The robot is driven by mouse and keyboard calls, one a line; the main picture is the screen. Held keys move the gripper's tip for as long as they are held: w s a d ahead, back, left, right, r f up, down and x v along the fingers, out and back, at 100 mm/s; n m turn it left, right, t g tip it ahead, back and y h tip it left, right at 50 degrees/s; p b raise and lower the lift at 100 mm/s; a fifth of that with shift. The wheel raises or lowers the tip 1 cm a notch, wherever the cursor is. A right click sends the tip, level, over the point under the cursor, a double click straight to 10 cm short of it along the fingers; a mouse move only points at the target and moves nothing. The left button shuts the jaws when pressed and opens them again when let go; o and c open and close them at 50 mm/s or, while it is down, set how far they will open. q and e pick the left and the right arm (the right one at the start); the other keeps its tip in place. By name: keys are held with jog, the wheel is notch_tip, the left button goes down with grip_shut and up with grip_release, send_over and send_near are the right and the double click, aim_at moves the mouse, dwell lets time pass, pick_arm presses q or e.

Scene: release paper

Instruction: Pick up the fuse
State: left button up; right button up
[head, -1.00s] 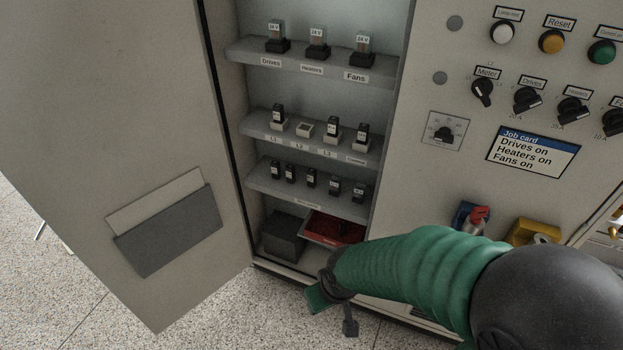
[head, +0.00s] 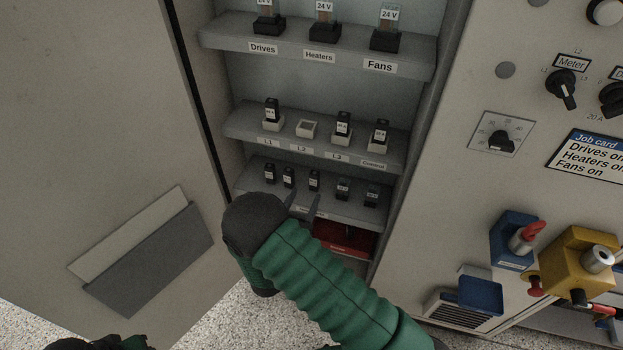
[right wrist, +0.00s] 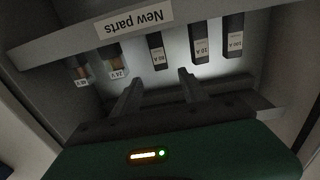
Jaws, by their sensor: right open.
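Three dark fuses stand in a row on the lower cabinet shelf, labelled "New parts" in the right wrist view: a left fuse (head: 270,174), a middle fuse (head: 289,177) and a right fuse (head: 314,180). My right gripper (head: 303,203) is open and empty in front of this shelf. In the right wrist view, which shows the shelf upside down, one fuse (right wrist: 157,50) appears between the open fingers (right wrist: 158,82), beyond their tips. Two more fuses (right wrist: 200,42) (right wrist: 233,38) stand to its right there. The L2 socket (head: 306,129) on the middle shelf is empty.
Two relays (head: 343,188) (head: 372,195) stand right of the fuses. Fuses sit at L1 (head: 271,113), L3 (head: 343,128) and Control (head: 379,136). A red tray (head: 345,239) lies below. The open door (head: 110,130) bounds the left.

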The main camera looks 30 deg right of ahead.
aim_at(314, 179)
jog(key=x, duration=0.5)
jog(key=b+x, duration=0.1)
jog(key=x, duration=0.1)
jog(key=shift+w+d+f, duration=0.25)
jog(key=shift+f, duration=0.05)
jog(key=x, duration=0.1)
jog(key=b+x, duration=0.1)
jog(key=x, duration=0.2)
jog(key=shift+w+d+f+b, duration=0.15)
jog(key=shift+w+f+b, duration=0.2)
jog(key=shift+b, duration=0.05)
jog(key=shift+w+d, duration=0.15)
jog(key=shift+d, duration=0.05)
jog(key=shift+r, duration=0.1)
grip_shut()
